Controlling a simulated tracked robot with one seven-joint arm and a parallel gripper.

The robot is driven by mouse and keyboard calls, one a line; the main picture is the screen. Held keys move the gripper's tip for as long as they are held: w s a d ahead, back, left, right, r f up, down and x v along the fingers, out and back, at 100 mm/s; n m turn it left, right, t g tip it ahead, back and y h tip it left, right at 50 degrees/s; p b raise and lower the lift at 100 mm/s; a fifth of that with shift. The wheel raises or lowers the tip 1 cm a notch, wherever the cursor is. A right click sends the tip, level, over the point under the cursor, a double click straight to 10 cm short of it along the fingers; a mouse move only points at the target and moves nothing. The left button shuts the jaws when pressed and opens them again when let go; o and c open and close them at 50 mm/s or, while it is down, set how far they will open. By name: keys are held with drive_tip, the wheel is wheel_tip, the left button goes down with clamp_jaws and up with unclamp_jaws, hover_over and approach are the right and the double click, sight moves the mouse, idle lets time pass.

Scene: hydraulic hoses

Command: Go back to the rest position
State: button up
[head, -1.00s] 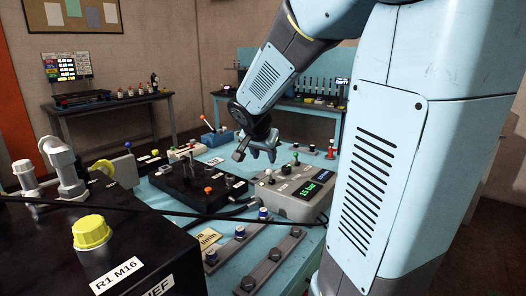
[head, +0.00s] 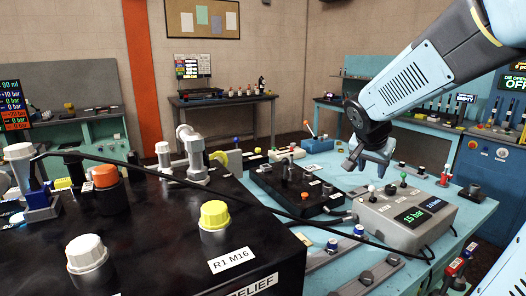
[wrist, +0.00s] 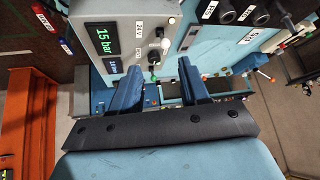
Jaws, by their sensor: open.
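My gripper (head: 368,160) hangs above the blue bench, over the area behind the grey box with the 15 bar display (head: 405,215). In the wrist view its two blue fingers (wrist: 160,88) stand apart with nothing between them. The grey box also shows in the wrist view (wrist: 135,45), beyond the fingers, with its display at the left and small knobs and a green-tipped lever. My gripper looks clear of the box, but the exact gap cannot be told.
A black block (head: 150,225) with yellow, white and orange caps fills the front left. A dark hose (head: 270,207) runs across it towards the bench. A black control box (head: 290,190) with levers stands beside the grey box. A dark table (head: 222,100) stands by the back wall.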

drive_tip(key=s+a+r+n+y, duration=0.1)
drive_tip(key=s+a+n, duration=0.3)
drive_tip(key=s, duration=0.5)
drive_tip(key=s+a+r+n+y, duration=0.1)
drive_tip(key=s+a+n+y, duration=0.2)
drive_tip(key=s, duration=0.6)
drive_tip(key=shift+a+n, duration=0.7)
drive_tip(key=shift+n, duration=0.4)
